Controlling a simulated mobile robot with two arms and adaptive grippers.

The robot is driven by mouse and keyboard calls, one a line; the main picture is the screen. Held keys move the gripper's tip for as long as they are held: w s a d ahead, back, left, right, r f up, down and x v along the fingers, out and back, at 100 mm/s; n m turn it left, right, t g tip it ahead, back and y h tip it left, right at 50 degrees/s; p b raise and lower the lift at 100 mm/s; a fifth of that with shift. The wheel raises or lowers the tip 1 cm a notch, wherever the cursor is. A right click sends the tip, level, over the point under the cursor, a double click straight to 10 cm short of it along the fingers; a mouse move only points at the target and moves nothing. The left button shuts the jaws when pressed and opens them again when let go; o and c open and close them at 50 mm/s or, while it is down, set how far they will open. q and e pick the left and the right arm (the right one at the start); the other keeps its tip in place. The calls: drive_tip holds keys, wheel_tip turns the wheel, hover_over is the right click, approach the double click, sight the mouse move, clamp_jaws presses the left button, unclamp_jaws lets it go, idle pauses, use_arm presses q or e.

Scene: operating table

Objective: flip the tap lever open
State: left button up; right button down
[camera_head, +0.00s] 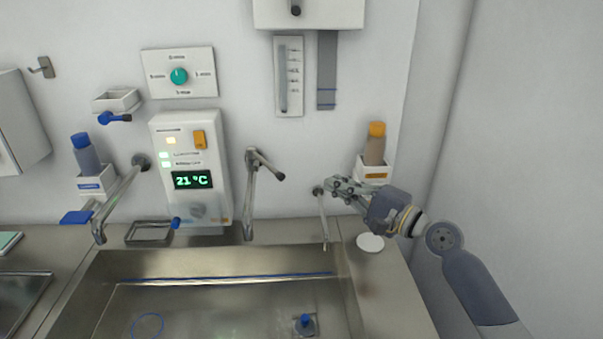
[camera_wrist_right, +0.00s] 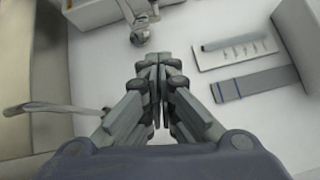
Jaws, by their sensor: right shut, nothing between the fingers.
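Three metal taps stand along the back wall above the sink. The middle tap (camera_head: 250,195) has a short lever (camera_head: 267,165) with a dark end, pointing right. The left tap (camera_head: 120,200) has a long spout, and a blue paddle (camera_head: 78,217) lies near its lower end. A thin right spout (camera_head: 323,220) hangs down just below my right gripper (camera_head: 335,184). My right gripper is shut and empty, close to the wall. In the right wrist view its fingertips (camera_wrist_right: 157,62) meet, with a metal fixture (camera_wrist_right: 140,35) beyond them. My left gripper is out of view.
The steel sink (camera_head: 200,262) lies in front. A control box (camera_head: 190,150) reading 21 °C is left of the middle tap. An orange-capped bottle (camera_head: 375,145) stands in a wall holder behind my right gripper. A white disc (camera_head: 370,243) lies on the right counter.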

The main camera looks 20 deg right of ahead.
sight(265, 165)
use_arm(q)
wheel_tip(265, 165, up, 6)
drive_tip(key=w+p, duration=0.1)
drive_tip(key=p, duration=0.5)
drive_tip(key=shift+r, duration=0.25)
use_arm(e)
drive_tip(key=w+a+r, duration=0.1)
drive_tip(key=w+a, duration=0.7)
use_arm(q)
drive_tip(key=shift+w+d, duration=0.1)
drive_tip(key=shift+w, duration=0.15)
use_arm(e)
drive_tip(key=shift+a, duration=0.1)
